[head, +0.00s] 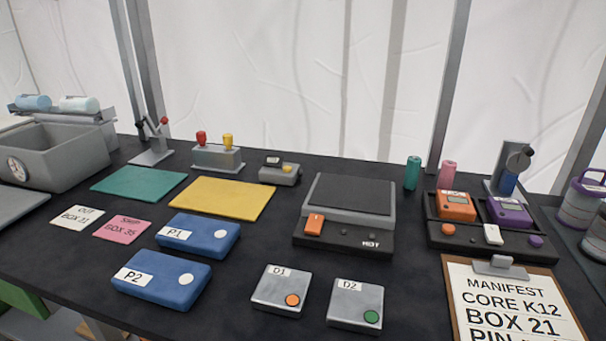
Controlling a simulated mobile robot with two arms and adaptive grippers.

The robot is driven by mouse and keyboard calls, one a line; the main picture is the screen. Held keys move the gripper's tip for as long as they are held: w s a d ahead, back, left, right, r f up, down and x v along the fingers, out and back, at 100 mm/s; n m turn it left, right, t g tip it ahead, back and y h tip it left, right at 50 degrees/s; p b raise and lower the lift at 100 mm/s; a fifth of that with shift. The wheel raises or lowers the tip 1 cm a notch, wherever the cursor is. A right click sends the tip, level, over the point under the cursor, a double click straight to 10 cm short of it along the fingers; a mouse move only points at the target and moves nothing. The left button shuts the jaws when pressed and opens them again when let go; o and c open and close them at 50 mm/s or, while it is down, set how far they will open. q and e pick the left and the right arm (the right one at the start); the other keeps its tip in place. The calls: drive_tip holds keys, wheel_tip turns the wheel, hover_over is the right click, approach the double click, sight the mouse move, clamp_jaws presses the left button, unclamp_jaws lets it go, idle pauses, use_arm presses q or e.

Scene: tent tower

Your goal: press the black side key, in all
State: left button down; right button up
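I cannot single out a black side key with certainty. A grey scale-like unit (318,212) with a dark top plate stands mid-table. Its black front strip has an orange block (314,224) at the left and small dark round buttons (344,232) beside it. A black dock (480,240) at the right holds an orange device (456,206) and a purple device (510,212). Its front carries an orange button, a white key (493,235) and a purple button. Any keys on the units' far sides are hidden. Neither gripper is in view.
Blue boxes P1 (212,240) and P2 (150,286) and grey boxes D1 (280,300) and D2 (345,314) lie in front. A clipboard (453,290) lies at the front right. A grey bin (75,165) stands left. Bare black tabletop shows between P1 and the scale.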

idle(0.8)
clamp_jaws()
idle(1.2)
